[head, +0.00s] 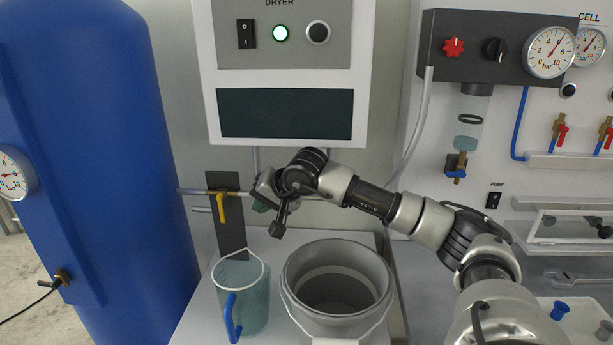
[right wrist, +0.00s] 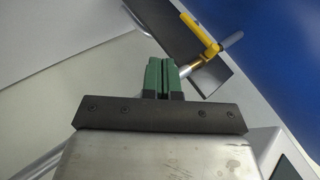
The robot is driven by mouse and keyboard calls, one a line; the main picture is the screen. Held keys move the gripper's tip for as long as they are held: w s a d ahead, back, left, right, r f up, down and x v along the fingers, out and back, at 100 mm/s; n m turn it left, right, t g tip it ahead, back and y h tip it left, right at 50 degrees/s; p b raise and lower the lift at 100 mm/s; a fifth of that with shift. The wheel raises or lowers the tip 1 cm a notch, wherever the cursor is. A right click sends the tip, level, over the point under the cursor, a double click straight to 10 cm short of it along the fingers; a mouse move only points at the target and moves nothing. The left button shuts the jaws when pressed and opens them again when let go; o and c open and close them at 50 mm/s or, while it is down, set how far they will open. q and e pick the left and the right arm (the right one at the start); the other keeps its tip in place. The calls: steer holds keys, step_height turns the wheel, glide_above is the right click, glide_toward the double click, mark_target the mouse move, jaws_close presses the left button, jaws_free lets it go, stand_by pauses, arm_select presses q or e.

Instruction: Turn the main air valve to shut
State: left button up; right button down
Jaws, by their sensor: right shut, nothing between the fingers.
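The valve with a yellow lever (head: 222,208) sits on a pipe by a dark upright plate (head: 230,235), between the blue tank and the dryer. Its lever hangs downward, roughly across the pipe. In the right wrist view the yellow lever (right wrist: 200,33) shows beyond the fingertips, joined to a brass body (right wrist: 193,67). My right gripper (head: 260,206) is just right of the valve, its green fingers together (right wrist: 164,76) and empty. The fingers are apart from the lever. My left gripper is not in view.
The blue tank (head: 90,130) fills the left. A jug (head: 253,300) and a grey bucket (head: 297,270) stand below my right arm. The dryer cabinet (head: 285,70) hangs above. A panel with a red knob (head: 453,47) and gauges (head: 550,52) is at right.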

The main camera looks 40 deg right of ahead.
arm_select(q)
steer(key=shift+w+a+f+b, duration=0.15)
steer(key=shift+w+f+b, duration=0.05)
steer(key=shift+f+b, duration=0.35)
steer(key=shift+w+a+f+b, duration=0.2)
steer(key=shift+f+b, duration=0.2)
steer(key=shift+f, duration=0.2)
arm_select(e)
steer(key=a+v, duration=0.1)
steer(key=v, duration=1.4)
steer(key=shift+r, duration=0.6)
steer(key=shift+f, duration=0.1)
